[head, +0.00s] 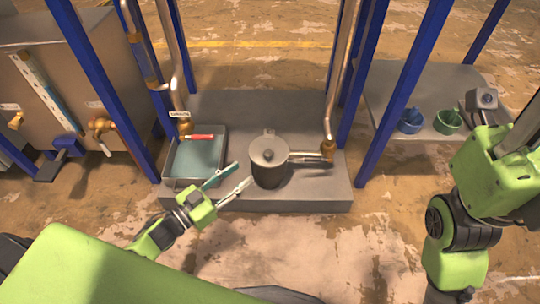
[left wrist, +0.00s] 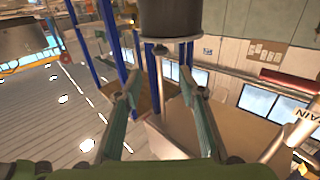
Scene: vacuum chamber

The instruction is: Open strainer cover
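The strainer is a dark grey cylinder (head: 268,176) on a low grey platform, joined on its right to a pipe. Its round cover (head: 262,146) with a small knob lies on top and looks closed. My left gripper (head: 243,174) is at the strainer's front left, its two fingers spread and nothing between them. In the left wrist view, the open fingers (left wrist: 160,80) point toward a dark cylinder (left wrist: 170,18), likely the strainer, cut off by the top edge. My right arm is at the right of the head view; its gripper does not show.
A tray (head: 166,180) with a red-handled tool (head: 200,136) lies left of the strainer. Blue posts (head: 358,100) and metal pipes (head: 338,80) rise around the platform (head: 310,196). The front floor has free room.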

